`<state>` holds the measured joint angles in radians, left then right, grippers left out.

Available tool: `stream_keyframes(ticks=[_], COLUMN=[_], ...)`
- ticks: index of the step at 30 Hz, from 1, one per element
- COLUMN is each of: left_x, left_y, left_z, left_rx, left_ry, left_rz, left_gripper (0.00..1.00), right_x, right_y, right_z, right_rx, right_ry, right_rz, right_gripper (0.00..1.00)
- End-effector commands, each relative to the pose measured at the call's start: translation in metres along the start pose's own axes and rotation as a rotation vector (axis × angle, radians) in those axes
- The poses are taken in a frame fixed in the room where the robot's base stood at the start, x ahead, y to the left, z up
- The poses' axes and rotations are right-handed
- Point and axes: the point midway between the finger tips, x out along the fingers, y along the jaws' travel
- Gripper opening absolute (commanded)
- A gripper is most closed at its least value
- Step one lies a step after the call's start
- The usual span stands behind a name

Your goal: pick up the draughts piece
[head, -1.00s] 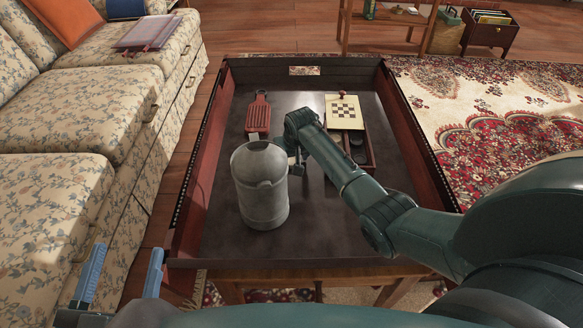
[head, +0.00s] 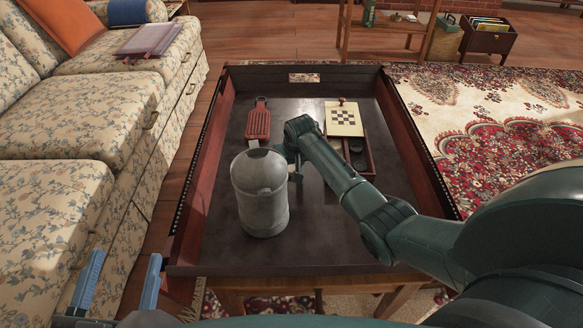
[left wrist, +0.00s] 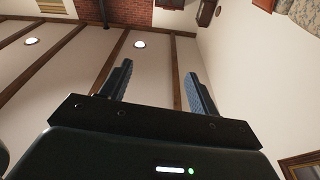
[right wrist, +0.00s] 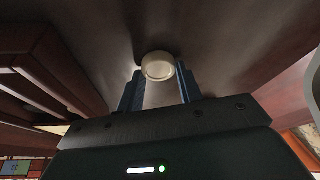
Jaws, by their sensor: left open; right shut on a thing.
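A pale cream round draughts piece (right wrist: 157,66) shows in the right wrist view, between the fingertips of my right gripper (right wrist: 160,76). The gripper is shut on it, with a dark surface behind. In the head view my right gripper (head: 292,170) is over the dark-floored tray table, just right of a grey canister; the canister and arm partly hide it, and I cannot make out the piece there. My left gripper (head: 120,275) is open and empty at the lower left, outside the tray; its spread fingers also show in the left wrist view (left wrist: 158,75).
The grey canister (head: 262,205) stands close to the right gripper. A red slatted board (head: 258,123) lies behind it. A games box (head: 345,118) with a checkered top and dark pieces lies to the right. Raised walls (head: 200,175) surround the tray. A floral sofa (head: 60,130) stands left.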

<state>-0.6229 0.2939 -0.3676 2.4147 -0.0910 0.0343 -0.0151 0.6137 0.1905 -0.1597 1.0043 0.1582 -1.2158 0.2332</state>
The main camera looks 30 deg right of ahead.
Motion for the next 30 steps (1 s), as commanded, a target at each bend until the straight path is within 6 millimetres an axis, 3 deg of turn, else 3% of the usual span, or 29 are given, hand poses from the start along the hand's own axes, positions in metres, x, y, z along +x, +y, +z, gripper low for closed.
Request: stream_keyframes(ticks=[5,8,18,30], left_x=[0.001,0.001,-0.007,-0.007], left_y=[-0.001,-0.002,-0.006,-0.008], left_z=[-0.006,-0.011,-0.003,0.002], left_rx=[0.009,0.032,0.106,0.101], left_ry=[-0.004,-0.009,-0.079,-0.112], left_rz=[0.0,0.0,-0.01,-0.026], left_gripper=[0.61,0.61,0.61,0.61], right_x=[-0.012,-0.03,-0.085,-0.092], right_y=[0.0,0.0,0.0,0.0], right_z=[-0.005,-0.013,-0.036,-0.039], right_rx=[0.0,0.0,0.0,0.0], right_ry=[0.001,0.003,0.001,0.0], right_rz=[0.0,0.0,0.0,0.0], right_gripper=[0.15,0.15,0.15,0.15])
